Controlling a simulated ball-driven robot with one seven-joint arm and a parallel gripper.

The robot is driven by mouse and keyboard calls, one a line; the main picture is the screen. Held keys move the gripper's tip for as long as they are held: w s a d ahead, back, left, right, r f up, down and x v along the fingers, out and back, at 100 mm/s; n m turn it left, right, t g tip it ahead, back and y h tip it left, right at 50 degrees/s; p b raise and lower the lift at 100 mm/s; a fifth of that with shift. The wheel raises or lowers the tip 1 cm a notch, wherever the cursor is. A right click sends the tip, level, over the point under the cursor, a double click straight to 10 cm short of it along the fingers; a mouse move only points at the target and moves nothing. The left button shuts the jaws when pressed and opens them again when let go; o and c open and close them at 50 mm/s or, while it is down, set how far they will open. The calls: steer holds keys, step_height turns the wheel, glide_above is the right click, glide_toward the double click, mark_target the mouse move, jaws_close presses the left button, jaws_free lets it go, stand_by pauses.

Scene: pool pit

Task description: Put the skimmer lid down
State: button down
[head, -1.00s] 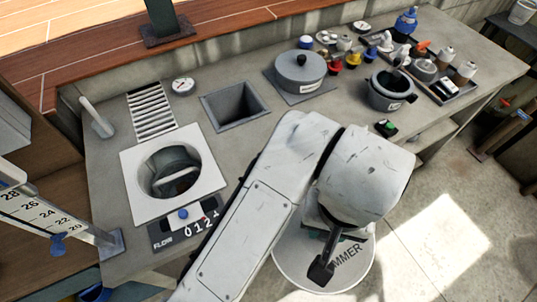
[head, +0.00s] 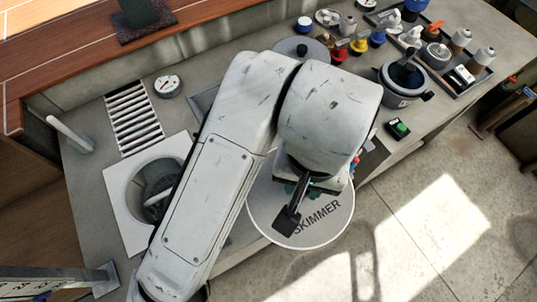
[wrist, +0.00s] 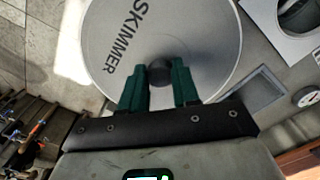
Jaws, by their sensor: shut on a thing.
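The skimmer lid (head: 322,222) is a round grey disc marked SKIMMER. In the head view it is below my arm, at the counter's front edge, partly over the floor side. In the wrist view the lid (wrist: 205,40) fills the top middle, and my gripper (wrist: 160,76) has its green fingers shut on its dark central knob. In the head view my arm hides the fingertips and part of the lid. The skimmer opening, a round well in a white square frame (head: 117,190), is left of my arm, partly covered by it. The frame (wrist: 268,22) also shows at the wrist view's top right.
A square recess (wrist: 256,97) lies beside the lid in the wrist view. A slotted grate (head: 133,118), a round gauge (head: 168,84) and a grey pot (head: 402,85) stand on the counter. Open floor lies at right.

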steer(key=w+a, duration=0.1)
steer(key=w+a+f, duration=0.1)
steer(key=w, duration=0.1)
steer(key=w+a+f+p, duration=0.1)
steer(key=w, duration=0.1)
steer(key=shift+w+a+f, duration=0.15)
steer(key=shift+w+f, duration=0.05)
steer(key=w+a+f, duration=0.1)
steer(key=f, duration=0.1)
steer(key=w+a+f, duration=0.1)
steer(key=w+f, duration=0.1)
steer(key=w+f+p, duration=0.1)
steer(key=f, duration=0.1)
steer(key=shift+w+a+f, duration=0.15)
steer(key=shift+a+f, duration=0.05)
steer(key=shift+a, duration=0.2)
steer(key=shift+f, duration=1.5)
steer(key=shift+f, duration=0.15)
steer(key=c, duration=0.8)
jaws_free()
step_height(320, 180, up, 12)
steer(key=shift+r+b, duration=0.15)
steer(key=shift+b, duration=0.35)
